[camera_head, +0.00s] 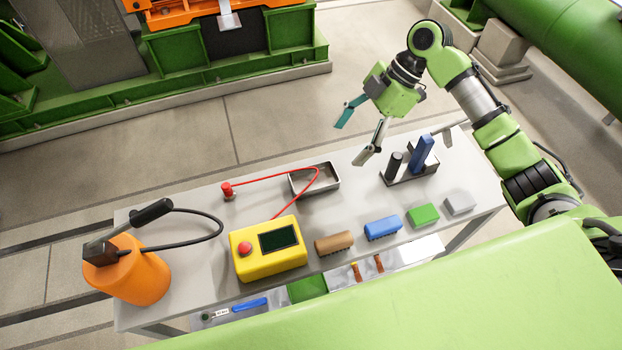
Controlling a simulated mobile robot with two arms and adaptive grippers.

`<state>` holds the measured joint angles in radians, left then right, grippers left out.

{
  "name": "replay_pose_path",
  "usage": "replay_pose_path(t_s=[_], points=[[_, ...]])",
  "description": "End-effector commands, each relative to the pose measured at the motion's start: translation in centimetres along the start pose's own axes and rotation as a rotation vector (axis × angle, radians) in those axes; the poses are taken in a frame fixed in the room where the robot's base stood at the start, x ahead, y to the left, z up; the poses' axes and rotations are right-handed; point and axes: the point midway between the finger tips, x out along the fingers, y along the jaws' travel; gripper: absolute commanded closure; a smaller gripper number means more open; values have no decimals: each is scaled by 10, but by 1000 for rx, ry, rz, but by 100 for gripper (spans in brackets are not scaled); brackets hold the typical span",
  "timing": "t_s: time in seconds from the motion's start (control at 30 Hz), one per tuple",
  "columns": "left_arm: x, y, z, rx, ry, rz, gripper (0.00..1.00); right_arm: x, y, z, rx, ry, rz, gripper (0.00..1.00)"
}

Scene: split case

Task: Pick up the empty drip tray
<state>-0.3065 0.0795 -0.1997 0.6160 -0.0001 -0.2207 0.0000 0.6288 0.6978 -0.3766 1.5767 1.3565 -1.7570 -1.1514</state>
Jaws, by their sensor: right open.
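The drip tray (315,192) looks like a shallow metal tray with a raised rim. My right gripper (356,142) is open and empty, above and to the right of the tray, near the back edge of the table. Its two fingers are spread apart, and it is clear of the tray. My left gripper is not in view.
On the table (208,208) stand a yellow box (268,262), an orange container (140,272), a red knob (228,190) and a holder (412,178) with dark and blue upright pieces. Brown (333,243), blue (382,227), green (422,215) and grey (460,203) blocks line the front.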

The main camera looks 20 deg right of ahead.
Motion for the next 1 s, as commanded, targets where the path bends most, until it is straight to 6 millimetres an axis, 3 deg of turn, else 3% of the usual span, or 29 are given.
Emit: replay_pose_path(t_s=[0.17,0.43,0.77,1.0], points=[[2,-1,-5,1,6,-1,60,21,-1,2,1,2,-4,28],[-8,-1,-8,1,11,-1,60,72,0,0,1,2,-4,28],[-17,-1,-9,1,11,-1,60,100,1,-4,1,1,-3,28],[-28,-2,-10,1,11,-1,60,135,4,-8,1,0,-2,28]])
